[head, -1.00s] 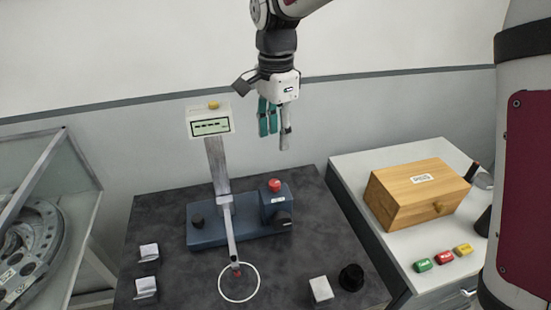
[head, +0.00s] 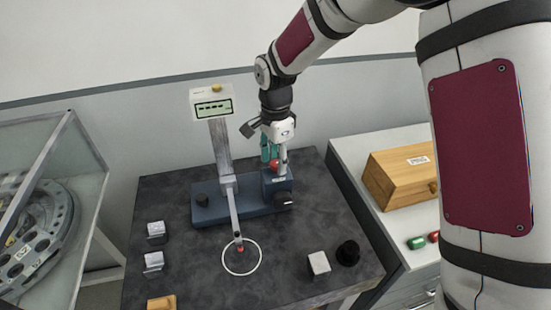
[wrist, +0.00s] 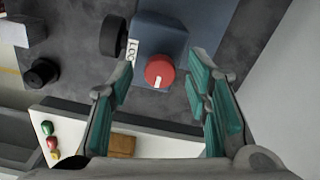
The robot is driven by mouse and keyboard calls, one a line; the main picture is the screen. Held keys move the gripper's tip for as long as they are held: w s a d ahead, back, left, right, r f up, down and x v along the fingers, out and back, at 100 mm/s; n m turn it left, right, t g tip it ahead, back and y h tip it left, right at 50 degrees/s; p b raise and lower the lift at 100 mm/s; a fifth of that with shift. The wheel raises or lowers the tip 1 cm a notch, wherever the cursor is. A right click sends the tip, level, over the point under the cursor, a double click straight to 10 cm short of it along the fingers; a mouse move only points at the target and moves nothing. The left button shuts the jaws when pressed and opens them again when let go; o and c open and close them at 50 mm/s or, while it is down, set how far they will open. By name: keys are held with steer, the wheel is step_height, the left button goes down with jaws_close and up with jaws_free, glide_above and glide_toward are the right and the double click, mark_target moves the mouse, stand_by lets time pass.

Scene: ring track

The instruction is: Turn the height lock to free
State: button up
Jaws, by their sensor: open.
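A red knob (head: 274,166) with a white mark sits on top of the blue block (head: 277,186) at the right end of the gauge base. It also shows in the wrist view (wrist: 159,71), its mark pointing toward the picture's bottom. A partly readable label (wrist: 132,50) starting "LOC" lies beside it. A black knob (head: 284,199) is on the block's front side. I cannot tell for sure which knob the label names. My gripper (head: 273,155) points down right over the red knob. Its teal fingers (wrist: 160,68) are open, one on each side of the knob in the wrist view; contact is not visible.
The gauge's column carries a display (head: 213,108); its thin arm reaches to a white ring (head: 241,258) on the dark table. A white cube (head: 318,263) and a black cylinder (head: 348,252) stand front right. A wooden box (head: 402,178) sits on the right-hand cabinet.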

steer(key=shift+f, duration=0.15)
steer(key=shift+c, duration=0.5)
jaws_close()
